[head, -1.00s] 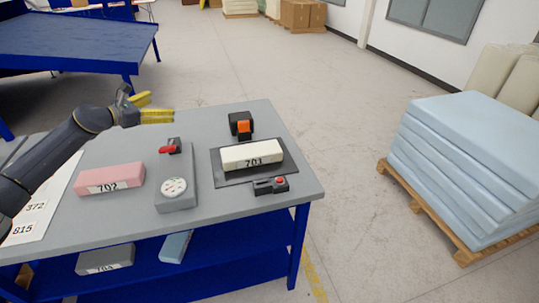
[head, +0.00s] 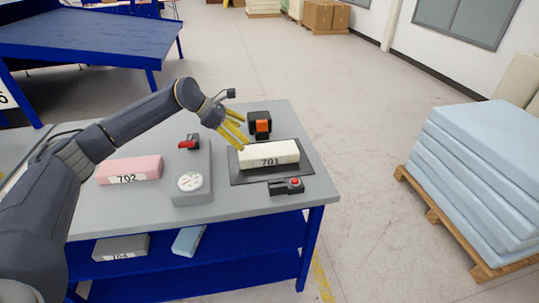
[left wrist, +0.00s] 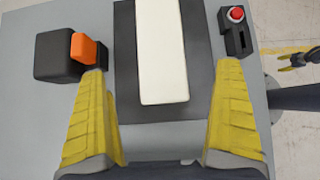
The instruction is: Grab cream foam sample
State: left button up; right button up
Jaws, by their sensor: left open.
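The cream foam sample (head: 268,154), labelled 701, lies flat on a dark plate (head: 240,177) at the right of the grey bench. My left gripper (head: 241,132) is open and empty, just left of and above the sample's left end. In the left wrist view the cream foam sample (left wrist: 162,50) runs lengthwise between the spread yellow fingers of my left gripper (left wrist: 163,80), apart from both. My right gripper (left wrist: 297,59) shows partly at the right edge of the left wrist view; its jaw state is unclear.
A black block with an orange part (head: 260,125) stands behind the plate, and a red-button box (head: 287,186) in front. A pink foam sample (head: 130,170), a grey dial unit (head: 192,186) and a red clamp-like item (head: 188,142) are to the left.

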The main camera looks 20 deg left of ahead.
aim_at(267, 150)
pick_arm(q)
jog(key=shift+x, duration=6.4)
jog(key=shift+c, duration=0.6)
jog(key=c, duration=0.7)
